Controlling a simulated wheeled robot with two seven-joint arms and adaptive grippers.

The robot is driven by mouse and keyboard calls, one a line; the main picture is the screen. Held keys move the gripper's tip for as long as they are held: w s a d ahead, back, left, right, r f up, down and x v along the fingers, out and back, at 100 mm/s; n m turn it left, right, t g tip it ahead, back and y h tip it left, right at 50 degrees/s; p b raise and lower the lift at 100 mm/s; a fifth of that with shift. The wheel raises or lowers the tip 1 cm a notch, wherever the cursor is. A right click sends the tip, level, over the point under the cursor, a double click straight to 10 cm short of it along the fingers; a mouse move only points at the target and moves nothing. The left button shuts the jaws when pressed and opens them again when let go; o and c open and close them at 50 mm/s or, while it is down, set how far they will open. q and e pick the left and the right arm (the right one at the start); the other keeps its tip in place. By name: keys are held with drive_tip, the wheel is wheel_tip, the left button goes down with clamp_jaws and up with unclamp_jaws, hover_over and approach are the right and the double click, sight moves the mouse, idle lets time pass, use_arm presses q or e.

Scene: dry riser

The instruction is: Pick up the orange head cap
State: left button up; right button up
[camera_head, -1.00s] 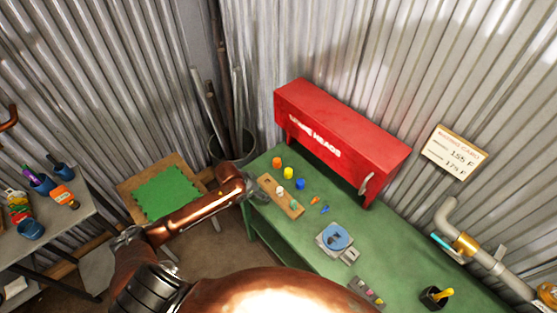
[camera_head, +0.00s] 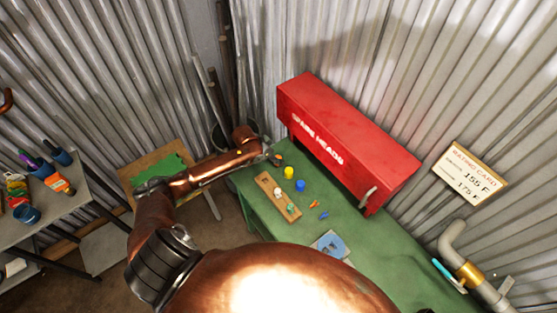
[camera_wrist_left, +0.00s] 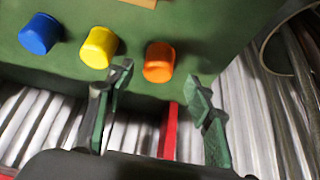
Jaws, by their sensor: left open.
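The orange head cap (camera_wrist_left: 159,62) stands on the green bench top in the left wrist view, at the end of a row with a yellow cap (camera_wrist_left: 99,47) and a blue cap (camera_wrist_left: 40,34). My left gripper (camera_wrist_left: 158,80) is open, its two fingers on either side of the orange cap's position in the picture. My right gripper is not in view.
Small orange and blue parts lie nearby. Corrugated walls enclose the corner, and a bin of pipes stands behind the bench's left end.

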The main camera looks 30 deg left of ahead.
use_arm(q)
drive_tip(key=x, duration=0.3)
drive_tip(key=shift+d+f, duration=0.2)
drive_tip(key=c, duration=0.8)
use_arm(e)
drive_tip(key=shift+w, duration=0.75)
